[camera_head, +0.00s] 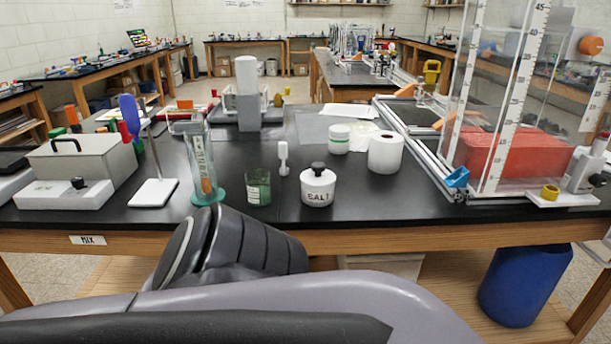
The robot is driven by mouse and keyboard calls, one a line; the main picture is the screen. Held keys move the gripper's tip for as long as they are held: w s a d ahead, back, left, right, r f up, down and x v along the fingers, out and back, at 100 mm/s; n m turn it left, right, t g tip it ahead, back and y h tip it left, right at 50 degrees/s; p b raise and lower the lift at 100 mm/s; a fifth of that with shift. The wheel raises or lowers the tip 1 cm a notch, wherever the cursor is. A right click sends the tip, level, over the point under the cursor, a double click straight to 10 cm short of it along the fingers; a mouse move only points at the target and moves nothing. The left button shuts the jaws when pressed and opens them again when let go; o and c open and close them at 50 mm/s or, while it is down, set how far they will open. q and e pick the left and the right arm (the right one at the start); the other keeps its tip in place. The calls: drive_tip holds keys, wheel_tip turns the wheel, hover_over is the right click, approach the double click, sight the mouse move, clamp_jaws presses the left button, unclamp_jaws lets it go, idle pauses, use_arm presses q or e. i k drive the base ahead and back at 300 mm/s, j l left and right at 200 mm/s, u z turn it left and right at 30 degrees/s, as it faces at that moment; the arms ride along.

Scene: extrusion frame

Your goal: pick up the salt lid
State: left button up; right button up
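The salt jar (318,190) is a white pot marked "SALT" near the front edge of the black lab table, at the centre of the head view. Its lid (319,174) is white with a dark round knob and sits on top of the jar. A grey and dark arm link of mine crosses the lower part of the view, in front of the table and below the jar. Neither of my grippers shows in this view.
A green glass beaker (258,187) and a small white upright piece (283,158) stand left of the jar. A white roll (385,152) and a green-topped tub (339,139) stand behind it. A clear tank with red contents (515,155) is on the right.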

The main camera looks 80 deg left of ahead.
sight(318, 176)
drive_tip(key=u, duration=2.45)
drive_tip(key=i, duration=0.05)
